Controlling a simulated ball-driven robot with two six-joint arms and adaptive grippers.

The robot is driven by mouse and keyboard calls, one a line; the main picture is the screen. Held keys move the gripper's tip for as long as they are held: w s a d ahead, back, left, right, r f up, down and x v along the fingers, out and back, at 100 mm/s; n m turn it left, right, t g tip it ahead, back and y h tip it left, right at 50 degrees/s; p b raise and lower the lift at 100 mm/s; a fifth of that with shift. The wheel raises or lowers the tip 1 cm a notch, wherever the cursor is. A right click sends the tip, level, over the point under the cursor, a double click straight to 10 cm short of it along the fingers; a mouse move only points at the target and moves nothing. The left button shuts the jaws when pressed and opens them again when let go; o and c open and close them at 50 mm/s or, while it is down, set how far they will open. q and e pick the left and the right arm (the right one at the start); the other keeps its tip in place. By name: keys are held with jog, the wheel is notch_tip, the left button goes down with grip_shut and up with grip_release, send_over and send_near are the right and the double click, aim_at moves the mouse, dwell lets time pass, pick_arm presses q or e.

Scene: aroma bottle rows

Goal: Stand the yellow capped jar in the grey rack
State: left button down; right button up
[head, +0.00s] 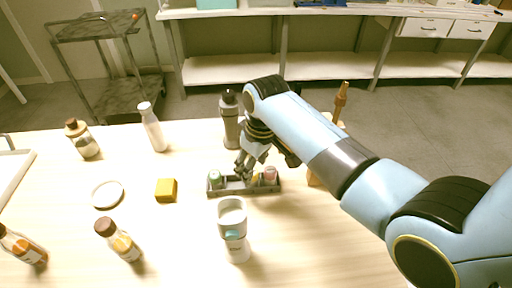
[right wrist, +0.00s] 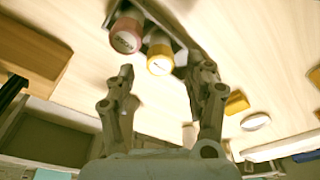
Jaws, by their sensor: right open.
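The grey rack (head: 238,188) lies on the table in the middle of the head view; part of it shows at the top of the right wrist view (right wrist: 182,50). The yellow capped jar (right wrist: 160,60) appears to stand in the rack beside a red capped jar (right wrist: 126,36). In the head view the yellow jar (head: 255,179) is partly hidden by my gripper. A green capped jar (head: 214,178) stands at the rack's left end. My right gripper (head: 245,172) is open above the rack, its fingertips (right wrist: 167,70) apart and empty, near the yellow jar. My left gripper is not in view.
A white cup (head: 233,225) stands in front of the rack, and a dark bottle (head: 231,122) behind it. A yellow block (head: 166,190) and a white dish (head: 107,195) lie to the left, with several bottles around. A wooden block (head: 313,178) is to the right.

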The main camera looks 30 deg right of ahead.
notch_tip(320, 180, up, 9)
jog(key=s, duration=0.1)
jog(key=shift+d, duration=0.2)
jog(key=shift+s+f, duration=0.1)
